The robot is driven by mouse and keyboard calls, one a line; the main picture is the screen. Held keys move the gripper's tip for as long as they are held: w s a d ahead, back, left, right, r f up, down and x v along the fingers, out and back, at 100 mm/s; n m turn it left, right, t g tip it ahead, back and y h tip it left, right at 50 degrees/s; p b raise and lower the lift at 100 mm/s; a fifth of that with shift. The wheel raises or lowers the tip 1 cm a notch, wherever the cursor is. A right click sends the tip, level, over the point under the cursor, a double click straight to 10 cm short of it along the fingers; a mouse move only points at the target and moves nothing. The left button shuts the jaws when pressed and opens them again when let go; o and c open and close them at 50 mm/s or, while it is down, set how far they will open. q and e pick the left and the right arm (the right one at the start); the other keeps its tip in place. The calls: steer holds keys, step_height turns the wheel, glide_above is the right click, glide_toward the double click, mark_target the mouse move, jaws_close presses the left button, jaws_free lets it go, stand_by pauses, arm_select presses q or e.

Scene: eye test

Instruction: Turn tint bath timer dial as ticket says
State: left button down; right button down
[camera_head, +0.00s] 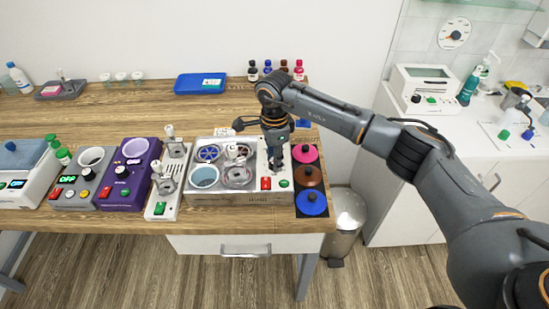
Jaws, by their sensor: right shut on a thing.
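The tint bath (195,193) is a silver box with several round wells, on the wooden table at the middle. Its white panel (275,192) at the right end carries a red button (266,183) and a green button (284,184). My right gripper (276,168) points down onto this panel, shut on the timer dial, which the fingers hide. The dial's setting cannot be read. A small white card (224,131) with reddish marks, perhaps the ticket, lies behind the bath; its text is too small to read. My left gripper is not in view.
Left of the bath stand a narrow white device (161,205), a purple device (122,187) and a grey device (77,192). Pink, brown and blue discs (311,203) lie right of it. A blue tray (200,84) and small bottles (283,67) stand behind.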

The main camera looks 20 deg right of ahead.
steer(key=m+b, duration=0.2)
steer(key=shift+f+m, duration=0.1)
steer(key=shift+m, duration=0.2)
steer(key=m+b, duration=0.2)
steer(key=m, duration=0.1)
steer(key=shift+m, duration=0.3)
steer(key=m+b, duration=0.1)
steer(key=m, duration=0.2)
steer(key=shift+m+b, duration=0.3)
steer(key=shift+b, duration=0.05)
steer(key=m+b, duration=0.1)
steer(key=m, duration=0.3)
steer(key=shift+m+b, duration=0.3)
steer(key=m+b, duration=0.1)
steer(key=m, duration=0.2)
steer(key=shift+m, duration=0.3)
steer(key=m, duration=0.2)
steer(key=m+b, duration=0.1)
steer(key=m, duration=0.1)
steer(key=shift+r+m, duration=0.2)
steer(key=shift+m, duration=0.1)
steer(key=m, duration=0.3)
steer(key=shift+m+b, duration=0.3)
steer(key=shift+w+r+m, duration=0.1)
steer(key=shift+m, duration=1.7)
